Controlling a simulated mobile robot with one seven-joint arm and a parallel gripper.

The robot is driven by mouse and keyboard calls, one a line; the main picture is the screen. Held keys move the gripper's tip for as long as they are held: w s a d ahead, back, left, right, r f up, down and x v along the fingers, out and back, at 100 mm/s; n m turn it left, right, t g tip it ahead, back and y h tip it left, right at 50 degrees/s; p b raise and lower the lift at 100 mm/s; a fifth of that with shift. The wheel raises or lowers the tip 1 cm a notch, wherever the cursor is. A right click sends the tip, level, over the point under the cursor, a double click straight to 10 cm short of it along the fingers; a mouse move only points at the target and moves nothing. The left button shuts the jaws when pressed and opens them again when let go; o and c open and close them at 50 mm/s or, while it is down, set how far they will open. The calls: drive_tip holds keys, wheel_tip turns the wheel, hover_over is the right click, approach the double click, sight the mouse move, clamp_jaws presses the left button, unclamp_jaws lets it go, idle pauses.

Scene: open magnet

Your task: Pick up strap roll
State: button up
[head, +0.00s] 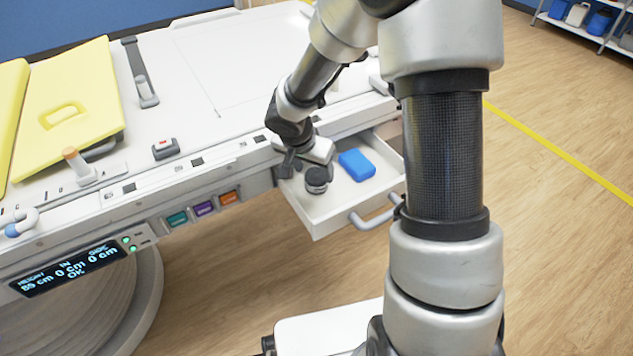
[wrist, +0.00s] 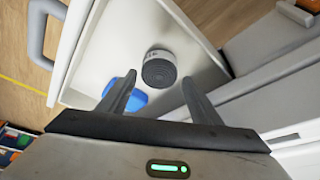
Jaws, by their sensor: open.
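The strap roll, a dark grey coil with a pale side band, stands in the open white drawer in the head view (head: 317,180). In the wrist view the strap roll (wrist: 159,69) shows its ridged end, ahead of and between the fingertips. My gripper (head: 299,167) is at the drawer's left side, close beside the roll; in the wrist view my gripper (wrist: 158,85) has its two fingers spread with nothing held between them. I cannot tell the exact gap between fingers and roll.
A blue block (head: 356,164) lies in the drawer (head: 330,219) right of the roll; the left finger partly hides it in the wrist view (wrist: 131,99). The drawer walls stand close around. The drawer handle (head: 374,218) sticks out in front. The table top (head: 200,85) is above the drawer.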

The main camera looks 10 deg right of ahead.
sight(316, 176)
drive_tip(key=x, duration=0.4)
drive_tip(key=shift+s+f+b, duration=0.1)
drive_tip(key=shift+f+b, duration=0.15)
drive_tip(key=shift+b, duration=0.15)
drive_tip(key=shift+c, duration=0.4)
drive_tip(key=c, duration=0.7)
drive_tip(key=shift+c, duration=0.2)
drive_tip(key=shift+r, duration=0.2)
